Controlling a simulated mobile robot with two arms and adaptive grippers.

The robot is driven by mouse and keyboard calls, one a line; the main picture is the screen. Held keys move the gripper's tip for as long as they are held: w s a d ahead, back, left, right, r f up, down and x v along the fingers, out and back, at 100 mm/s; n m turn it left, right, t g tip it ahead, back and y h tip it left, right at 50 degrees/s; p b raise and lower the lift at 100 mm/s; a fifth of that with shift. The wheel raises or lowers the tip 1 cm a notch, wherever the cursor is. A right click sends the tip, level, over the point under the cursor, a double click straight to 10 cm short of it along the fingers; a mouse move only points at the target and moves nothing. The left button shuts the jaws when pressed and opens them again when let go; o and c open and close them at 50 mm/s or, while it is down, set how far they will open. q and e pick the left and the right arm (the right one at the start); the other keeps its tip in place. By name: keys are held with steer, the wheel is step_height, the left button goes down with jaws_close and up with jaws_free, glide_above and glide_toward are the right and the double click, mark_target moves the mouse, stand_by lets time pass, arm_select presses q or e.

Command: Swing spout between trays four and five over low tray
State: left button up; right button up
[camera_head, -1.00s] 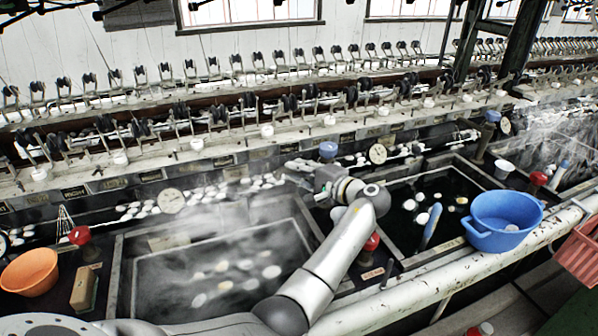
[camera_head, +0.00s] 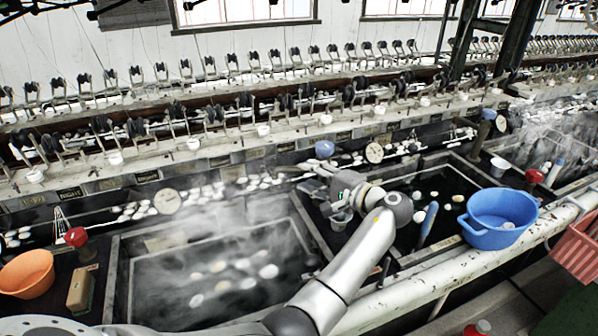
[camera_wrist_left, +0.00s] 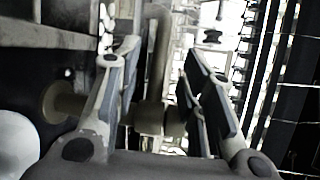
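My left gripper (camera_head: 312,178) is over the divider between two dark water basins, the steaming left one (camera_head: 122,290) and the right one (camera_head: 462,168). In the left wrist view its two fingers (camera_wrist_left: 155,90) stand apart. A dull brownish pipe, which looks like the spout (camera_wrist_left: 157,50), runs between them, with a thicker piece lower down. I cannot tell whether the fingers touch it. I cannot make out which tray is the low one. My right gripper is not in view.
A blue bowl (camera_head: 498,236) sits at the right basin's front edge. An orange bowl (camera_head: 27,276), a brown block (camera_head: 79,291) and a red knob (camera_head: 76,237) are at left. Reeling machinery runs behind.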

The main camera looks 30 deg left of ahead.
arm_select(q)
steer(key=v, duration=0.6)
steer(key=shift+s+d, duration=0.1)
steer(key=shift+d, duration=0.05)
